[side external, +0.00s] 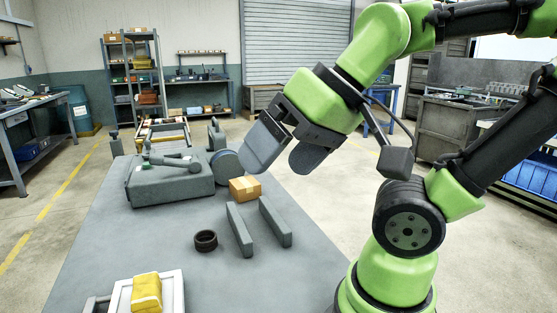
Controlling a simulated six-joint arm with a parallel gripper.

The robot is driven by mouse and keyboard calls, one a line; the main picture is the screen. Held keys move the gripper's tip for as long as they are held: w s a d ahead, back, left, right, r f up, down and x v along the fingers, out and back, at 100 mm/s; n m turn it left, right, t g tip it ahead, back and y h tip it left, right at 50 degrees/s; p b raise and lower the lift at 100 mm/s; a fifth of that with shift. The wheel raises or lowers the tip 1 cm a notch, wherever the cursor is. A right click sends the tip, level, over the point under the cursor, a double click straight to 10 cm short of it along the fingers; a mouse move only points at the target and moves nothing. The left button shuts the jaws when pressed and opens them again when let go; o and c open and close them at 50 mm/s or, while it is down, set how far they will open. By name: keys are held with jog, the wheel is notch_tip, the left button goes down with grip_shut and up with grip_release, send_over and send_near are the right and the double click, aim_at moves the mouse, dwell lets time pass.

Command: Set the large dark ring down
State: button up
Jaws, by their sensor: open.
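A dark ring (206,241) lies flat on the grey table, left of two parallel grey bars. It stands clear of my gripper and nothing touches it. My gripper (277,166) is open, with its two wide grey fingers apart and nothing visible between them. It hangs tilted above the table, up and to the right of the ring, behind the bars in the picture. The grey grinder (170,182) is a block-shaped machine at the table's far left, with a round blue-grey disc (225,163) at its right end.
The two grey bars (239,230) (275,222) stand right of the ring. A cardboard box (245,188) sits behind them. A white tray (174,290) with a yellow cloth-like item (147,292) is at the front left. The table between tray and ring is clear.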

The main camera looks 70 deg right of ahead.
jog(key=shift+s, duration=0.1)
dwell(0.3)
jog(key=g+h, duration=0.3)
jog(key=g, duration=0.1)
send_over(205, 236)
jog(key=s+a, duration=0.2)
jog(key=s, duration=0.1)
notch_tip(205, 236, down, 26)
jog(key=shift+s+a+r, duration=0.1)
jog(key=shift+a+r, duration=0.05)
jog(key=shift+r, duration=0.1)
jog(key=x, duration=0.5)
jog(key=shift+f, duration=0.3)
